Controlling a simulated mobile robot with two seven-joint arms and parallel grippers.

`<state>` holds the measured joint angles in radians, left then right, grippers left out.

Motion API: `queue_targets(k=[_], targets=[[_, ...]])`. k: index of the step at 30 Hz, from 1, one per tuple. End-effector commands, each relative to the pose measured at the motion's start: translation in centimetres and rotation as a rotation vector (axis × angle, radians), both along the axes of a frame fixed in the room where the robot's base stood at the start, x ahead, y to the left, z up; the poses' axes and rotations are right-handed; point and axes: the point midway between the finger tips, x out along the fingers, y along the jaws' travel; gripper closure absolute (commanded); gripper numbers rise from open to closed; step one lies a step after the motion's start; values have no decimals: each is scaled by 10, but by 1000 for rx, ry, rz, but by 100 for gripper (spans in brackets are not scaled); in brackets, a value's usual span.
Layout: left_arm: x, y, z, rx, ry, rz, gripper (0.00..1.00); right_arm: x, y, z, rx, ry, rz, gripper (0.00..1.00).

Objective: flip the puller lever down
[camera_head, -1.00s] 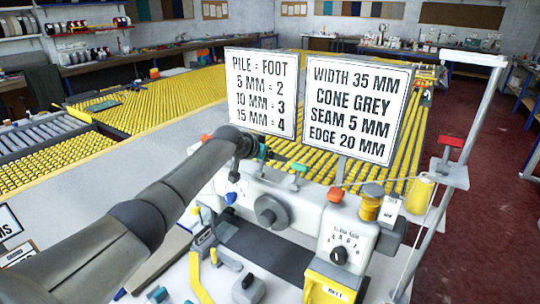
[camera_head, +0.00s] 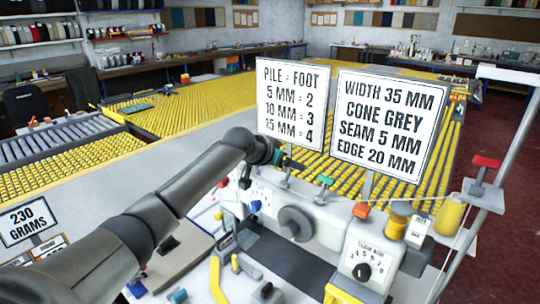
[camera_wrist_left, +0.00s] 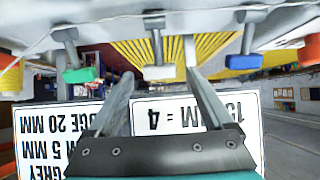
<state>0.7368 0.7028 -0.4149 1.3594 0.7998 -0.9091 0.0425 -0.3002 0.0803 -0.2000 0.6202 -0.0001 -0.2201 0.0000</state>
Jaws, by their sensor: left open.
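The white binding machine (camera_head: 332,222) has a row of small levers along its top. In the left wrist view, a white-capped lever (camera_wrist_left: 158,72) shows between my left gripper's fingers (camera_wrist_left: 160,62), apart from both. The green-capped lever also shows in the head view (camera_head: 325,180). I cannot tell by label which is the puller lever. My left gripper (camera_head: 272,157) is open and empty at the machine's top, behind the dial; its fingertips are hard to see there. My right gripper is not in view.
Two signs, the pile sign (camera_head: 290,105) and the width sign (camera_head: 390,125), stand close behind the levers. A red-topped post (camera_head: 486,162) and yellow cone (camera_head: 450,213) are at the right. The yellow roller table (camera_head: 180,105) lies behind.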

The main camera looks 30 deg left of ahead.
Motion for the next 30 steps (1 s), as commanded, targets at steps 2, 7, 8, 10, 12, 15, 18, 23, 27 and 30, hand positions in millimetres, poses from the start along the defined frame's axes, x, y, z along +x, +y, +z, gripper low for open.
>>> queue_targets(k=[2, 7, 8, 10, 12, 15, 18, 23, 27, 30], targets=[[-9, 2, 6, 4, -1, -1, 15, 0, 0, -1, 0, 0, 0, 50], [-28, 4, 19, 3, 1, -1, 15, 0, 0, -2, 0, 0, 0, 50], [-32, 5, 21, 5, -1, -1, 15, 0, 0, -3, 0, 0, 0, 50], [-40, 6, 27, 4, 0, 0, 15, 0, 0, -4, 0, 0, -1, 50], [-48, 7, 33, 4, -1, -1, 15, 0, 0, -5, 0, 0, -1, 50], [-58, 8, 40, 3, 0, -1, 15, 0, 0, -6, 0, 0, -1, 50], [-66, 9, 45, 2, 1, 0, 15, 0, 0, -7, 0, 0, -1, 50], [-72, 10, 50, 1, 1, -1, 15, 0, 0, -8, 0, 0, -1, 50], [-73, 10, 51, 0, 1, 0, 15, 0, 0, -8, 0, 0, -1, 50], [-73, 10, 51, 0, 1, 0, 15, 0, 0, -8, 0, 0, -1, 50]])
